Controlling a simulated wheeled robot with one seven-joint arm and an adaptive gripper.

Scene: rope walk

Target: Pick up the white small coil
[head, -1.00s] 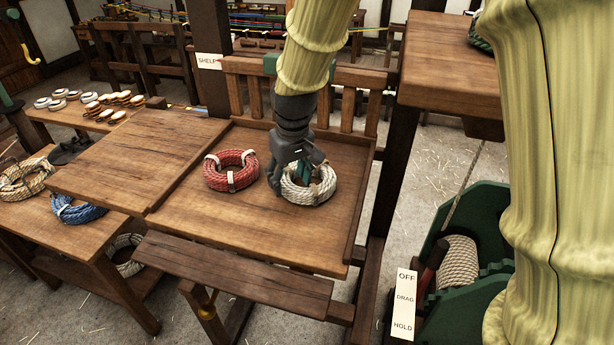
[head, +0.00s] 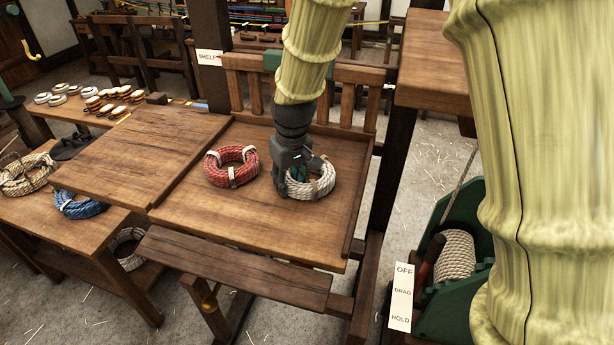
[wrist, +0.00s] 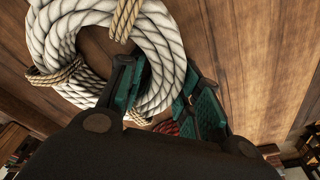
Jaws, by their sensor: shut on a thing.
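The white small coil (head: 323,183) lies on the wooden bench top, a ring of white rope bound with tan ties. It fills the upper left of the wrist view (wrist: 165,45). My gripper (head: 292,188) points down at the coil's left side in the head view. Its teal-padded fingers sit on either side of one section of the ring in the wrist view (wrist: 165,92), shut on it. The gripper hides the coil's left part in the head view. I see no clear gap beneath the coil.
A red coil (head: 232,151) with white ties lies just left of my gripper. The raised bench board (head: 140,150) is farther left, with a blue coil (head: 78,206) beyond. A slatted rail (head: 345,100) stands behind. The bench front is clear.

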